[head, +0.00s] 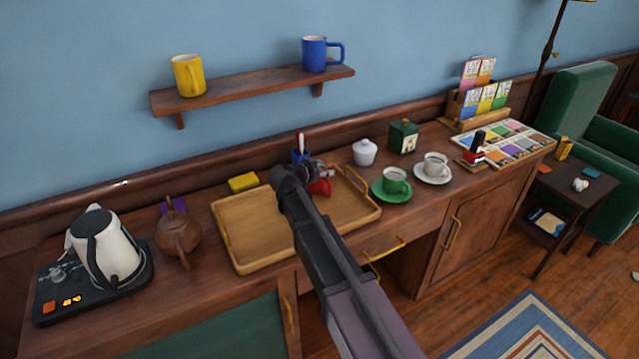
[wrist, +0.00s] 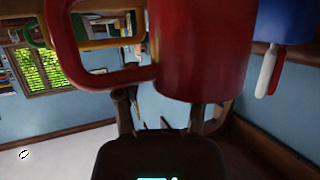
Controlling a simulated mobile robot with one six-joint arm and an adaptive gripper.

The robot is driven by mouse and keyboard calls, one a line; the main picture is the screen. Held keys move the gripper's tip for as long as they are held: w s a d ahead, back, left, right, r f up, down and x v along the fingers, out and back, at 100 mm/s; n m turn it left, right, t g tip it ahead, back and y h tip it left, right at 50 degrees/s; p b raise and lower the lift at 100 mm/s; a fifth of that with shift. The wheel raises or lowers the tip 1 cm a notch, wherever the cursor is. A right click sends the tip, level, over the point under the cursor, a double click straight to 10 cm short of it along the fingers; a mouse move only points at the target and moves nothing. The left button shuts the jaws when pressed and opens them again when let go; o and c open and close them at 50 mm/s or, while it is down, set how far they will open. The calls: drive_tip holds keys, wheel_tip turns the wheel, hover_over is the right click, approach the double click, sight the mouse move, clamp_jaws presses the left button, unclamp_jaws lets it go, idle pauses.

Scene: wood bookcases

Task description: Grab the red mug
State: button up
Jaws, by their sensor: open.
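The red mug (head: 322,187) stands on the wooden tray, partly hidden behind my gripper in the head view. In the wrist view the red mug (wrist: 202,45) fills the upper middle, very close, with its handle on the left side. My gripper (head: 322,172) is at the mug in the head view. In the wrist view my gripper (wrist: 158,112) shows two spread fingers just below the mug's body. It is open, and I see no grip on the mug. Whether the fingers touch it I cannot tell.
The wooden tray (head: 262,251) lies on the sideboard. Close behind the mug is a blue pen holder (head: 298,156), also in the wrist view (wrist: 287,20). A white lidded pot (head: 364,153) and a green cup (head: 395,181) stand right. A teapot (head: 178,235) and kettle (head: 104,250) stand left.

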drive_tip(key=shift+c, duration=0.2)
idle(0.4)
clamp_jaws()
